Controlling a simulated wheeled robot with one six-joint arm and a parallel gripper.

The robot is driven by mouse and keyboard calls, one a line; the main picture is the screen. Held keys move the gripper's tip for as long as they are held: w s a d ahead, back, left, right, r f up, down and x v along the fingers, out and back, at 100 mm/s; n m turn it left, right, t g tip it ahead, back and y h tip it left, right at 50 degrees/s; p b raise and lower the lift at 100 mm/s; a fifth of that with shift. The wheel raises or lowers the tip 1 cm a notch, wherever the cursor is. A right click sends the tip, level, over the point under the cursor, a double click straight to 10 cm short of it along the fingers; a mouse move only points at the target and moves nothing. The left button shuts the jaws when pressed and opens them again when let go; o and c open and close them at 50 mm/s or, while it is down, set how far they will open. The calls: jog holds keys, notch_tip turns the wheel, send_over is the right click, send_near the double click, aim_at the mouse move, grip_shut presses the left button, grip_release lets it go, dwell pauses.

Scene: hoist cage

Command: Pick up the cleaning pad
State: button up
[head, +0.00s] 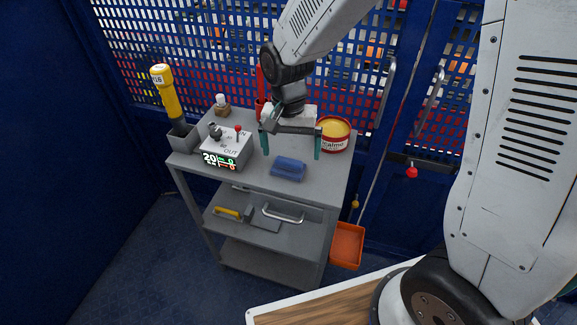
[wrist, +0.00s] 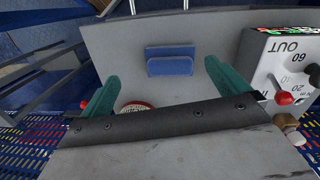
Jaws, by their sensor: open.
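The cleaning pad (head: 288,168) is a small blue block with a raised part, lying flat on the top of a grey trolley (head: 257,177). In the wrist view the pad (wrist: 170,61) lies beyond the fingertips, about midway between them. My gripper (head: 291,154) is open and empty above the trolley top, its green fingers spread and pointing down. In the head view the pad shows just below and between the fingers. The fingers also show in the wrist view (wrist: 158,80), apart from the pad.
A control box (head: 226,145) with a red knob stands left of the pad. A yellow torch (head: 166,91) stands in a holder at the far left. A round red-and-yellow tin (head: 334,134) is close by the right finger. Blue perforated cage walls (head: 215,45) rise behind.

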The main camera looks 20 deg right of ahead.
aim_at(288, 160)
jog(key=shift+w+a+r+m+t, duration=0.1)
jog(key=shift+w+r+m+t, duration=0.1)
jog(key=shift+w+m, duration=0.15)
jog(key=shift+w+a+r+m+t, duration=0.15)
jog(key=shift+w+m+t, duration=0.1)
jog(key=shift+w, duration=0.25)
jog(key=shift+m, duration=0.3)
jog(key=f, duration=0.8)
jog(key=shift+d, duration=0.2)
jog(key=shift+r, duration=0.1)
jog(key=shift+c, duration=0.3)
jog(key=c, duration=1)
